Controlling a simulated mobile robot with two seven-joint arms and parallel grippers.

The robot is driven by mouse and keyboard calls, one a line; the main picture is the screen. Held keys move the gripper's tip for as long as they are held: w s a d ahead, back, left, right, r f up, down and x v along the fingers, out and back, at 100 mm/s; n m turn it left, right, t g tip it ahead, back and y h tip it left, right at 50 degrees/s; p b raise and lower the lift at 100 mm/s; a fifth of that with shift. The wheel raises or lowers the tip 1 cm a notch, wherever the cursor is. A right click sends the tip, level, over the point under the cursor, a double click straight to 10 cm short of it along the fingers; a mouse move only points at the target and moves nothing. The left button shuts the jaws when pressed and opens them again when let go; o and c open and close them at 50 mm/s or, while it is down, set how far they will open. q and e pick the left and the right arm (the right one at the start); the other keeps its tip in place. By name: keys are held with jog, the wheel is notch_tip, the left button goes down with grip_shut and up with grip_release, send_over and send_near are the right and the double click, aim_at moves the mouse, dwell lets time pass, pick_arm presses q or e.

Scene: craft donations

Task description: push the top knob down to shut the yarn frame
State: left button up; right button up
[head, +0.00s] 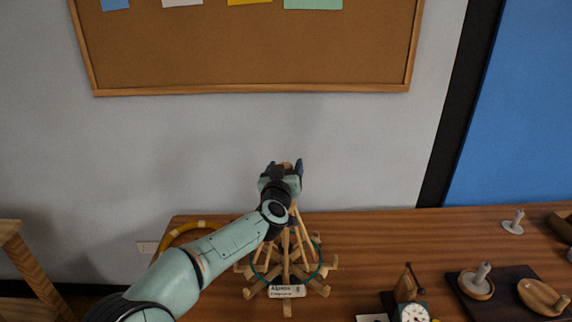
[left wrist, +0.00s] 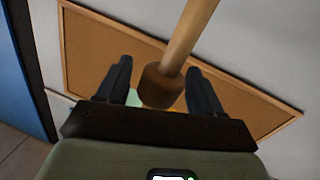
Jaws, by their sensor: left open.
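The wooden yarn frame (head: 285,272) stands on the table, with slanting wooden arms, several pegs around its foot and a loop of green yarn. A small label at its front seems to read "Alpaca". My left gripper (head: 283,168) is above the frame and hides most of its top. In the left wrist view, the brown knob (left wrist: 158,88) on a pale wooden post (left wrist: 188,35) shows between the two open fingers of my left gripper (left wrist: 160,82). I cannot tell whether the fingers touch the knob. My right gripper is not in view.
A small dial scale (head: 412,311) stands on the table (head: 360,240) to the right of the frame. A dark board (head: 508,290) with wooden pieces lies farther right. A wooden hoop (head: 178,232) is behind my left arm. A corkboard (head: 250,55) hangs on the wall.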

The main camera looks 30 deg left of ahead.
pick_arm(q)
jog(key=shift+w+a, duration=0.15)
jog(key=shift+w, duration=0.3)
jog(key=shift+c, duration=0.3)
grip_shut()
notch_tip(320, 180, down, 4)
jog(key=b, duration=0.2)
jog(key=shift+f+b, duration=0.25)
jog(key=shift+b, duration=0.15)
jog(key=shift+o, duration=0.3)
grip_release()
jog(key=shift+r, duration=0.15)
